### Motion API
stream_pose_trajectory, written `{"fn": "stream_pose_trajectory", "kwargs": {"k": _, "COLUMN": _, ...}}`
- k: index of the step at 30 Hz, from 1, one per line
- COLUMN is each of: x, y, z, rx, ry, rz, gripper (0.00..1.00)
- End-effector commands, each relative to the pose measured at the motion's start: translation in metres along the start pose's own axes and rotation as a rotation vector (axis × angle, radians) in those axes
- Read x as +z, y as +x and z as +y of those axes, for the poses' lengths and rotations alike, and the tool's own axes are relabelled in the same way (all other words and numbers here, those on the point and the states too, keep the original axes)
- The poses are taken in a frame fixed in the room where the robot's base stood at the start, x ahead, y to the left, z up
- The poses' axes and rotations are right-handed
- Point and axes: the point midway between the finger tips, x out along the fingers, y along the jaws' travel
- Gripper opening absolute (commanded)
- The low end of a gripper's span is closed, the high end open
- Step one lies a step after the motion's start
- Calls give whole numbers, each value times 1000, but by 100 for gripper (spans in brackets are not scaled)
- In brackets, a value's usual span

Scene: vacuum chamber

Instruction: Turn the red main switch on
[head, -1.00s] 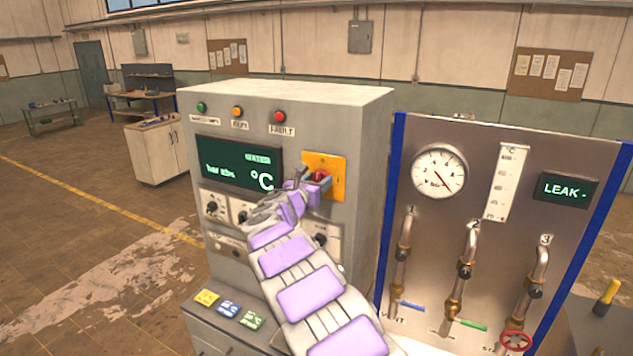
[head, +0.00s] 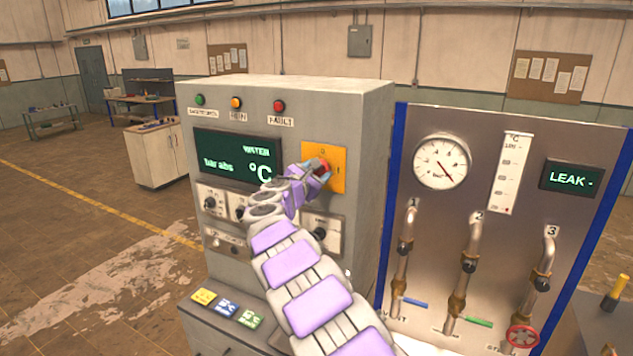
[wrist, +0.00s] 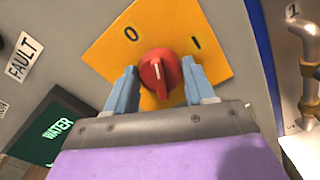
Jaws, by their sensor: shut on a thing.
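The red main switch (wrist: 160,74) is a round knob with a raised grip and a white line, on a yellow plate (wrist: 106,50) marked 0 and I. In the wrist view the white line points up, between the 0 and the I. My gripper (wrist: 162,78) has one blue-grey finger on each side of the knob and is shut on it. In the head view my gripper (head: 312,178) reaches the switch (head: 321,167) from the lower left and covers part of it. The yellow plate (head: 338,184) is on the grey cabinet front.
A dark display (head: 225,158) reading WATER and °C is left of the plate, with small dials below. Green, orange and red lamps (head: 279,106) line the top. To the right stands a steel panel (head: 500,240) with a gauge, pipes and valves.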

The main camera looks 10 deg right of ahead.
Motion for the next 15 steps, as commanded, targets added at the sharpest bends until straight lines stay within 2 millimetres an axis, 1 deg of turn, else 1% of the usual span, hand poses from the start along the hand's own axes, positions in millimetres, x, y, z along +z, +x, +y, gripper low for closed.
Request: {"fn": "stream_pose_trajectory", "kwargs": {"k": 15, "x": -4, "y": 0, "z": -3, "rx": 6, "ry": 494, "rz": 0, "gripper": 23}}
